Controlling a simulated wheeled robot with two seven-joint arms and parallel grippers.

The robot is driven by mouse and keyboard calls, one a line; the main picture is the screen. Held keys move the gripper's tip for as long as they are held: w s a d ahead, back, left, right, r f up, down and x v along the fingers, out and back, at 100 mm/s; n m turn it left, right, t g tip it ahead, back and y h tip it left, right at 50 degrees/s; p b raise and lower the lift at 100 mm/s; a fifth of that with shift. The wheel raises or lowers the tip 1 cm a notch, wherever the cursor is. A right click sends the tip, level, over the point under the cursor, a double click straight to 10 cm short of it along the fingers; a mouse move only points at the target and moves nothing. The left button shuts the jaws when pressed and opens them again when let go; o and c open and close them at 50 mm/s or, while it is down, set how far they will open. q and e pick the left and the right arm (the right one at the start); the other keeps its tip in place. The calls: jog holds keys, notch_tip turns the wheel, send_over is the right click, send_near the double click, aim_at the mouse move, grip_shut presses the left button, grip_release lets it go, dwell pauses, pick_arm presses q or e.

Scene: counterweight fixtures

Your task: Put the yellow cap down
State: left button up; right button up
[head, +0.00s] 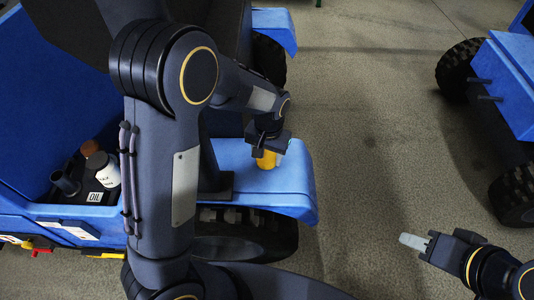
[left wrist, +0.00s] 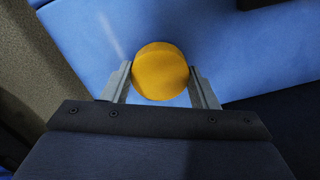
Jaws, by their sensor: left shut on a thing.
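The yellow cap (head: 266,160) is at the blue fender of the vehicle in the head view, just under my left gripper (head: 268,150). In the left wrist view the round yellow cap (left wrist: 160,70) sits between the two fingers of my left gripper (left wrist: 162,84), which is shut on it. The blue surface (left wrist: 75,45) lies behind the cap; I cannot tell whether the cap touches it. My right gripper (head: 414,241) is at the lower right over the floor, far from the cap. Its fingers overlap from this angle, so its opening is unclear.
The blue fender (head: 292,185) stands over a black wheel (head: 250,238). At left, a tray holds a white bottle (head: 106,172), a dark cup (head: 66,183) and an oil container (head: 96,192). Another blue vehicle (head: 505,80) stands at right, with bare floor (head: 365,130) between.

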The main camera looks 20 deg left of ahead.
aim_at(268, 157)
pick_arm(q)
jog(key=shift+f, duration=0.35)
jog(key=o, duration=1.1)
jog(key=shift+c, duration=0.2)
jog(key=shift+r, duration=0.1)
jog(key=shift+r, duration=0.4)
notch_tip(268, 157, up, 12)
jog(key=p, duration=0.3)
jog(key=shift+d, duration=0.25)
jog(key=shift+s+f, duration=0.1)
